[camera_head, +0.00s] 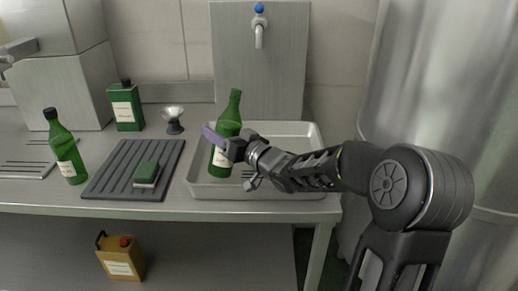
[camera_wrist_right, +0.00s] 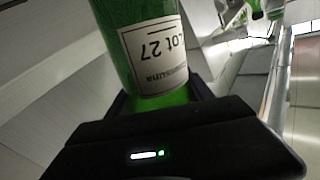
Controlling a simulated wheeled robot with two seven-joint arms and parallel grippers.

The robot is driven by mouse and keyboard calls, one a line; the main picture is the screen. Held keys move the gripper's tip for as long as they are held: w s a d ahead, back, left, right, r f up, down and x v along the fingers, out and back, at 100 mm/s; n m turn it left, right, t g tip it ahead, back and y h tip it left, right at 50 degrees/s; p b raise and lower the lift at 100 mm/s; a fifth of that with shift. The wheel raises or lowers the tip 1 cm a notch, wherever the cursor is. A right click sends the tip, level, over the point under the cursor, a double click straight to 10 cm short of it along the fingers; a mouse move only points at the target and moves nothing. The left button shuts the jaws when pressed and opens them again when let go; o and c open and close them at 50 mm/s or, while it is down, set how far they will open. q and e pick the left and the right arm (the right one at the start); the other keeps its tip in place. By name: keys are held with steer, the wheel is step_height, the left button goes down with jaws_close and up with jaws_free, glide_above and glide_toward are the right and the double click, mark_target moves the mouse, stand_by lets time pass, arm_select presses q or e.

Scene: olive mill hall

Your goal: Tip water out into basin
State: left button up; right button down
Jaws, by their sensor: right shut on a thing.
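A green bottle (camera_head: 231,122) with a white label is in my right gripper (camera_head: 222,142), over the metal basin (camera_head: 310,160). Its neck leans slightly right in the head view, and its mouth shows no dark cap. The gripper is shut around its middle, from the right. I cannot tell whether its base touches the basin floor. In the right wrist view the bottle (camera_wrist_right: 115,30) fills the space between the fingers, its label reading "Lot 27" upside down. Any water inside is not visible. My left gripper is not in view.
Left of the basin lie a dark ribbed mat (camera_head: 108,178) with a green sponge (camera_head: 147,173), and a capped green bottle (camera_head: 65,150). A green tin (camera_head: 126,107) and small funnel-like cup (camera_head: 173,118) stand behind. A tap (camera_head: 259,35) hangs above the basin.

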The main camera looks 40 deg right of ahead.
steer(key=shift+f+m, duration=0.15)
steer(key=shift+m, duration=0.15)
steer(key=shift+a+p, duration=0.15)
steer(key=shift+p, duration=0.2)
steer(key=shift+f+m, duration=0.1)
steer(key=shift+m, duration=0.7)
steer(key=shift+f+m+p, duration=0.1)
steer(key=shift+m+p, duration=0.8)
steer(key=shift+p, duration=0.1)
steer(key=r+m+p, duration=0.1)
steer(key=p, duration=0.1)
steer(key=a+r+m+p, duration=0.1)
steer(key=r+p, duration=0.1)
steer(key=shift+s+r, duration=0.1)
steer(key=shift+r, duration=0.1)
steer(key=shift+a+f+m, duration=0.1)
steer(key=shift+f+m, duration=0.2)
steer(key=shift+a+m+h+p, duration=0.2)
steer(key=shift+m+h+p, duration=0.1)
steer(key=shift+m+p, duration=0.1)
steer(key=shift+a, duration=0.1)
